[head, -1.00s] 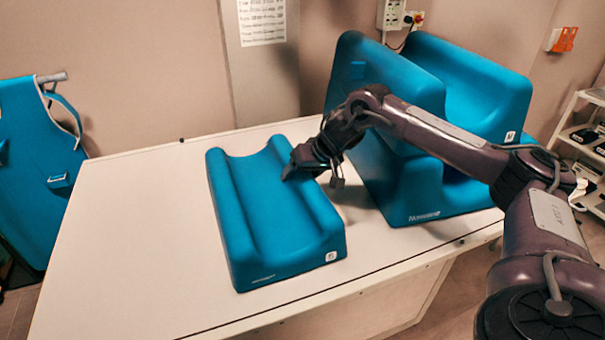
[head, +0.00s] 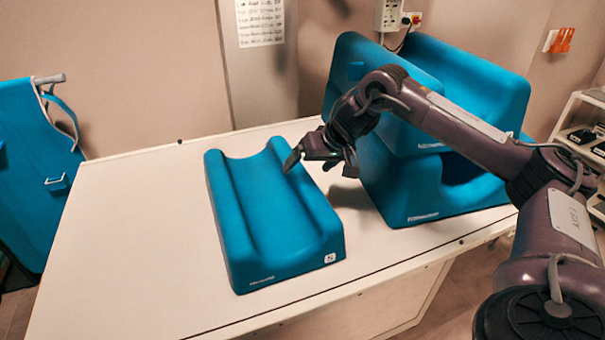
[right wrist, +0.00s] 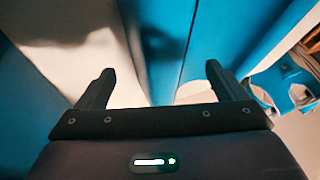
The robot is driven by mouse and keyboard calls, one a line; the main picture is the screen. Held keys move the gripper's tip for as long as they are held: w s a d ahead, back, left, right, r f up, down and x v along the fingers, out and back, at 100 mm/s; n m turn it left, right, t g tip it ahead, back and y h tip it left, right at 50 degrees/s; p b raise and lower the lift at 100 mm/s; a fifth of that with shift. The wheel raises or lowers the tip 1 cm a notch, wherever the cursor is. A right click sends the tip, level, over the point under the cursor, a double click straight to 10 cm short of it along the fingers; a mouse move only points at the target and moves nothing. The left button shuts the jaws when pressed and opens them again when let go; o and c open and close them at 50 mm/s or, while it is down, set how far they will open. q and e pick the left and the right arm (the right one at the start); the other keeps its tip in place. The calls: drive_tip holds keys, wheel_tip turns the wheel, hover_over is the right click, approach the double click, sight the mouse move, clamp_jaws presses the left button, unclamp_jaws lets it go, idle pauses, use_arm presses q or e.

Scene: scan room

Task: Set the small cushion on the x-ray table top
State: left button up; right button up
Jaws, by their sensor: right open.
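The small cushion (head: 262,225) is blue, low and grooved along its length. It lies flat on the white table top (head: 120,240) in the head view. My right gripper (head: 320,163) is open at the cushion's far right edge, one finger over the edge and the other out to its right. The head view does not show clearly whether it touches. In the right wrist view the two fingers (right wrist: 158,88) stand wide apart with nothing gripped. Blue surfaces and pale table top show beyond them; which cushion each belongs to is hard to tell. My left gripper is out of view.
Large blue cushions (head: 440,190) are stacked on the right of the table, close behind my right arm. A blue apron (head: 40,170) hangs at the far left. A shelf (head: 585,130) stands at the right. The table's left part is clear.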

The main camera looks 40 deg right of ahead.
drive_tip(key=v, duration=0.6)
drive_tip(key=shift+s+r, duration=0.25)
drive_tip(key=shift+r, duration=0.1)
